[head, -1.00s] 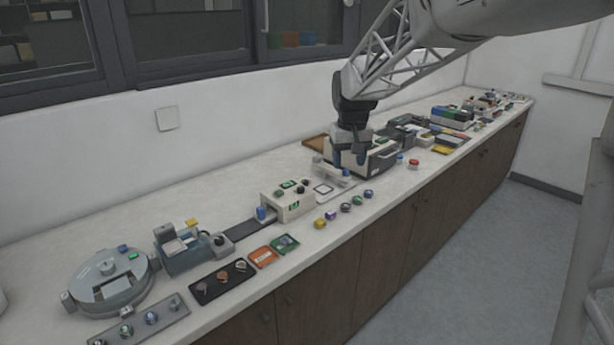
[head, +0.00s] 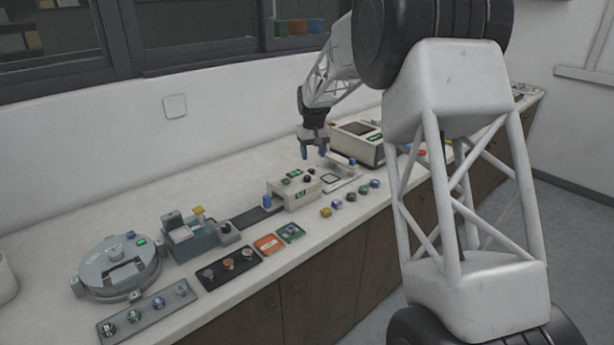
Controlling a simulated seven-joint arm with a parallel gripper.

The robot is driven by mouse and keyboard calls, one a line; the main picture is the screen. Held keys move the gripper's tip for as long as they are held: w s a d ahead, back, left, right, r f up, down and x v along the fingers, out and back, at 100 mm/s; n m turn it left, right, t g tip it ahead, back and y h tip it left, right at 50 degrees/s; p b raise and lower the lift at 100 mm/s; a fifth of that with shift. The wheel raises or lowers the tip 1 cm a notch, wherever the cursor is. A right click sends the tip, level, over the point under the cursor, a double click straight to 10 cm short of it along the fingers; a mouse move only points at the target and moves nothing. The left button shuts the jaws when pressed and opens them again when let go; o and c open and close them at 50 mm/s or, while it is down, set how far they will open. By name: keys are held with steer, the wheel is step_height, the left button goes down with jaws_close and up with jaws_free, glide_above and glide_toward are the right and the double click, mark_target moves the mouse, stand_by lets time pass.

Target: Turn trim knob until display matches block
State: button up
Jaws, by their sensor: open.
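A cream box (head: 292,192) in the middle of the counter carries small green displays (head: 295,173) and a dark knob (head: 310,178) on top. The display characters are too small to read. A blue cylinder (head: 267,201) stands at the box's left end. Small colored blocks, including a yellow one (head: 326,212), lie in front of the box. I cannot tell which block or knob the task names.
A round grey machine (head: 117,268) and a blue-grey machine (head: 188,240) stand to the left, with trays of parts in front. A white flat fixture (head: 343,181) and a larger cream instrument (head: 357,142) lie right.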

mark_target(307, 176)
steer(key=w+a+f, duration=0.2)
steer(key=w+f, duration=0.1)
steer(key=shift+a, duration=0.1)
steer(key=shift+f, duration=0.1)
stand_by(0.3)
steer(key=shift+s+f, duration=0.1)
steer(key=shift+f, duration=3.65)
steer(key=shift+c, duration=0.3)
steer(key=c, duration=0.9)
steer(key=shift+o, duration=0.2)
